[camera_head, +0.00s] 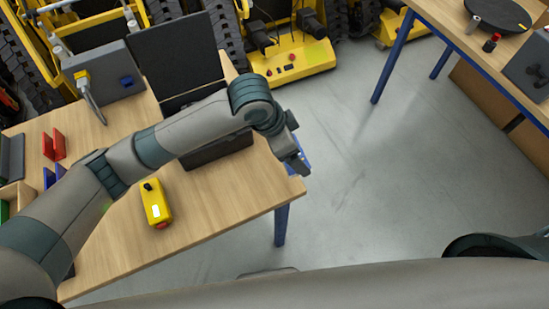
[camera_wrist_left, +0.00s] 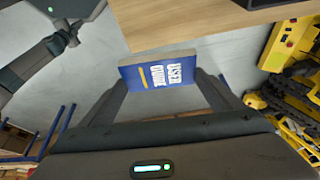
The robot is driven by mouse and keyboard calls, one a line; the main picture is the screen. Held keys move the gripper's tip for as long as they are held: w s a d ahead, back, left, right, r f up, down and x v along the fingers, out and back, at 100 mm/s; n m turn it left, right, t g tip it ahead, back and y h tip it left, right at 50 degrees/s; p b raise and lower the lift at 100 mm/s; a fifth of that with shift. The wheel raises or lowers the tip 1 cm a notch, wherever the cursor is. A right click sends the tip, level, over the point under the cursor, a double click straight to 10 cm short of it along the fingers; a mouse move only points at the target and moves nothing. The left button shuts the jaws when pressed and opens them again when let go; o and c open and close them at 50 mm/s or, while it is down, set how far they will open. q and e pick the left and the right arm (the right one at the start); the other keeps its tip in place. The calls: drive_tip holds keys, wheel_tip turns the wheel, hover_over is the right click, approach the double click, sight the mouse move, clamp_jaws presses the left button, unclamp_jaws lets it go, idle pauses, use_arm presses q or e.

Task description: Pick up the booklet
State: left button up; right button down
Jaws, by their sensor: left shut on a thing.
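The booklet is blue with a white-lettered "USER GUIDE" cover. In the left wrist view the booklet (camera_wrist_left: 160,73) sits between the two fingers of my left gripper (camera_wrist_left: 160,88), which is shut on it. In the head view only a blue piece of the booklet (camera_head: 303,163) shows beside my left gripper (camera_head: 297,162), just past the right edge of the wooden table (camera_head: 225,195). My right gripper (camera_wrist_left: 63,39) seems to show small at the upper left of the left wrist view; its jaw state is unclear.
A yellow control box (camera_head: 156,203) and an open black laptop-like case (camera_head: 180,65) are on the table. A grey box with a blue knob (camera_head: 105,75) and red holder (camera_head: 54,145) stand at left. Yellow tracked carriers (camera_head: 290,60) are behind.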

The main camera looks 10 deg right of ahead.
use_arm(q)
drive_tip(key=shift+d+r, duration=0.55)
drive_tip(key=shift+d, duration=0.35)
